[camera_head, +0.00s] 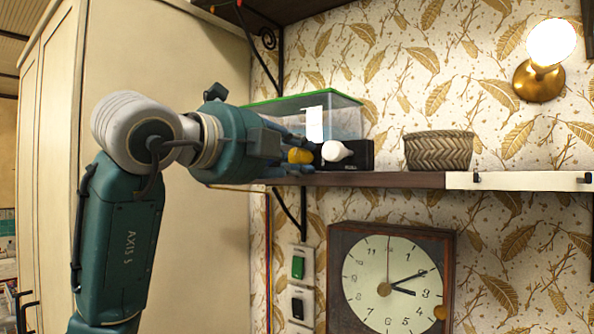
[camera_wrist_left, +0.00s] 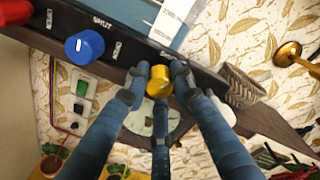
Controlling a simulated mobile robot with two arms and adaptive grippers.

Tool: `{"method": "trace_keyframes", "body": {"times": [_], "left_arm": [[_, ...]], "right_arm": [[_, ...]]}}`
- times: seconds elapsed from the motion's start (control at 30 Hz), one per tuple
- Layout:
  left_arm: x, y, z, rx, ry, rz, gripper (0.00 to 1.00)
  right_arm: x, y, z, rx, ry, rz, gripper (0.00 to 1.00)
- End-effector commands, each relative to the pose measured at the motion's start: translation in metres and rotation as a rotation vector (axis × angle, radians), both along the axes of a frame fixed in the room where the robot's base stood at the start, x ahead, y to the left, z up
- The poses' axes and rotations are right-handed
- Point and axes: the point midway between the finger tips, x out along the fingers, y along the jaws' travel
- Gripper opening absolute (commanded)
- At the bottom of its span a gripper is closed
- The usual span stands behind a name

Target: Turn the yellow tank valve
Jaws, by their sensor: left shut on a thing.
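The yellow valve (camera_head: 300,156) is a round knob on the black front strip of the clear tank (camera_head: 347,120), which has a green rim and stands on the shelf. It also shows in the left wrist view (camera_wrist_left: 160,80). My left gripper (camera_head: 290,163) reaches in from the left, and its fingers close around the yellow valve. In the wrist view the fingertips (camera_wrist_left: 157,86) sit on both sides of the knob and below it. The gripper hides part of the tank's front in the head view. My right gripper is not in view.
A white knob (camera_head: 338,151) is right of the yellow valve; a blue knob (camera_wrist_left: 84,48) and a red knob (camera_wrist_left: 14,10) are on its other side. A woven basket (camera_head: 438,151) stands on the shelf (camera_head: 400,180). A clock (camera_head: 390,280) hangs below.

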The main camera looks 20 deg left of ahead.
Motion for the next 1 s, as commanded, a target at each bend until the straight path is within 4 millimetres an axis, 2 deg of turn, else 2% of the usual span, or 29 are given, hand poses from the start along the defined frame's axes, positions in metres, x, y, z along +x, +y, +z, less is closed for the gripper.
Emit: {"method": "trace_keyframes", "body": {"times": [0.1,0.5,1.0], "left_arm": [[0.000,0.000,-0.004,-0.094,0.036,0.000,0.00],[0.000,0.000,-0.002,-0.321,0.120,-0.001,0.00],[0.001,0.000,-0.001,-0.383,0.143,0.000,0.00]], "right_arm": [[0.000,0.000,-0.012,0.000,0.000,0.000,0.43],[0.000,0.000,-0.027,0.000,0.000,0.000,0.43],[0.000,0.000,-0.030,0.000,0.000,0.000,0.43]]}}
